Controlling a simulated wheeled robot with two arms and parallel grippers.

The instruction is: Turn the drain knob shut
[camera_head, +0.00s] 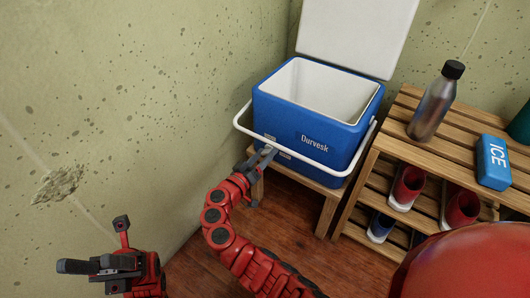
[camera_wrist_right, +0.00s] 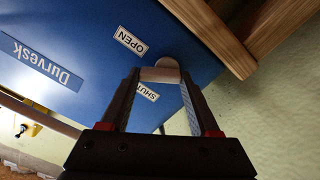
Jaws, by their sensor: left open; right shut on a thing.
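The blue cooler (camera_head: 305,137), marked Durvesk, stands on a low wooden stand with its white lid up. In the right wrist view, the pale drain knob (camera_wrist_right: 161,70) sits on the cooler's blue wall near its lower edge. An OPEN label (camera_wrist_right: 130,40) and a partly covered SHUT label (camera_wrist_right: 147,92) flank it. My right gripper (camera_head: 268,153) is at the cooler's front left; in the wrist view its fingers (camera_wrist_right: 160,76) are shut on the knob. The knob's turn position is hard to tell. My left gripper (camera_head: 92,246) is open and empty, low by the wall.
The cooler's white handle (camera_head: 240,122) hangs around its front. The low wooden stand (camera_head: 327,208) is beneath it. A slatted rack (camera_head: 400,143) to the right holds a bottle (camera_head: 437,100), a blue ICE pack (camera_head: 493,162) and shoes below. Wooden floor shows in front.

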